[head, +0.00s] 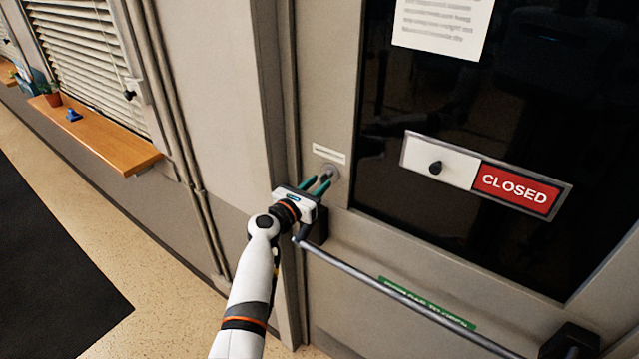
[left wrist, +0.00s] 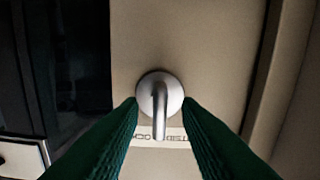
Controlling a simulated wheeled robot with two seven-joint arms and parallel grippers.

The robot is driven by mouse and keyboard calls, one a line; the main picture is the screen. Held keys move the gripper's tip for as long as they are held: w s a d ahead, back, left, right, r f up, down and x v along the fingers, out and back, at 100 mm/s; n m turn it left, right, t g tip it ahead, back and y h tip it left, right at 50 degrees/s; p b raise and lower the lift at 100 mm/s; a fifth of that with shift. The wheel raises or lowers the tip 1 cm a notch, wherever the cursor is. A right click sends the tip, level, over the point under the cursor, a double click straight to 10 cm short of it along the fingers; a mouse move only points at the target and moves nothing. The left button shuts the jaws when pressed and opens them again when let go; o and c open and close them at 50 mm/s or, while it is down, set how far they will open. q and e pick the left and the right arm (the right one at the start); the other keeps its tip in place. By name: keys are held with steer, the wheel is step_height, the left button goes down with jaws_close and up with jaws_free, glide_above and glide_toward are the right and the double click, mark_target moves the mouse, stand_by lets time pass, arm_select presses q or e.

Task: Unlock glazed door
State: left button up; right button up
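The glazed door (head: 345,240) has a beige frame around dark glass. A small silver lock turn on a round plate (head: 331,171) sits on its left stile, below a white label strip (head: 329,153). The left wrist view shows the turn's bent metal lever (left wrist: 160,108) up close. My left gripper (head: 320,186) is at the lock, its two green fingers apart. In the left wrist view, the fingertips (left wrist: 161,103) lie on either side of the lever with gaps visible. Whether they reach around it in depth is unclear. My right gripper is out of view.
A push bar (head: 400,295) crosses the door just below my left gripper, with a green sign (head: 428,303) behind it. A CLOSED slider sign (head: 515,189) and a paper notice (head: 444,22) are on the glass. A wooden sill (head: 105,138) projects at left.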

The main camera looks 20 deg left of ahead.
arm_select(q)
steer(key=v, duration=0.6)
steer(key=shift+s, duration=0.2)
steer(key=s+d+f+m+g+y+b, duration=0.1)
steer(key=s+f+m+g+b, duration=0.3)
steer(key=f, duration=1)
steer(key=s+d+f+m+g+y+b, duration=0.15)
steer(key=s+f+m, duration=0.55)
steer(key=f, duration=0.8)
steer(key=s+f+m+g+y+b, duration=0.1)
steer(key=s+f+m+g+b, duration=0.2)
steer(key=s+f, duration=0.75)
steer(key=s+a+f+m+g+y+b, duration=0.1)
steer(key=s+f+m+g+b, duration=0.1)
steer(key=s+f+m, duration=0.5)
steer(key=s+a+f+m+g+b, duration=0.2)
steer(key=s+f+m, duration=0.5)
steer(key=s+f, duration=0.5)
steer(key=s+a+f+m+g+y+b, duration=0.1)
steer(key=s+f+m, duration=0.6)
steer(key=s, duration=0.9)
step_height(320, 180, down, 2)
steer(key=shift+s+a+f+g+y+b, duration=0.25)
steer(key=shift+s+a+g+y+b, duration=0.15)
steer(key=shift+g, duration=0.85)
